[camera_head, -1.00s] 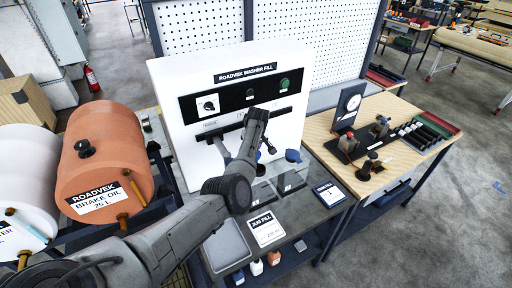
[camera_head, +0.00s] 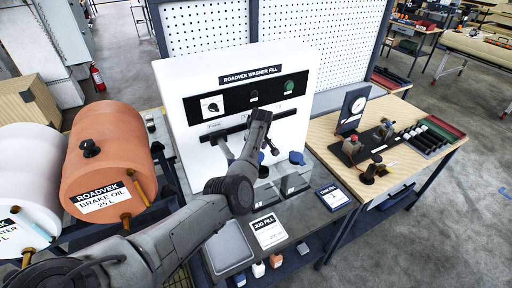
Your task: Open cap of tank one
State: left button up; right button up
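The white washer-fill station (camera_head: 290,76) has a dark control strip. Below it, two small tanks stand on the dark bench. The right tank (camera_head: 294,184) has a blue cap (camera_head: 296,158) on top. I cannot read which is tank one. My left arm reaches in from the lower left. Its gripper (camera_head: 267,151) is above the left tank, small and dark and partly hidden behind my wrist. I cannot tell its finger gap or any contact. My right gripper is out of view.
An orange brake-oil drum (camera_head: 105,150) and a white drum (camera_head: 28,165) lie at left. A tray (camera_head: 228,248) and a jug-fill card (camera_head: 268,230) are on the bench front. A wooden table (camera_head: 400,160) with a gauge (camera_head: 354,108) stands at right.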

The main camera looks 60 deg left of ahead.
pick_arm(q)
jog(key=b+v, duration=0.1)
jog(key=v, duration=1.3)
jog(key=shift+f, duration=0.1)
dwell(0.4)
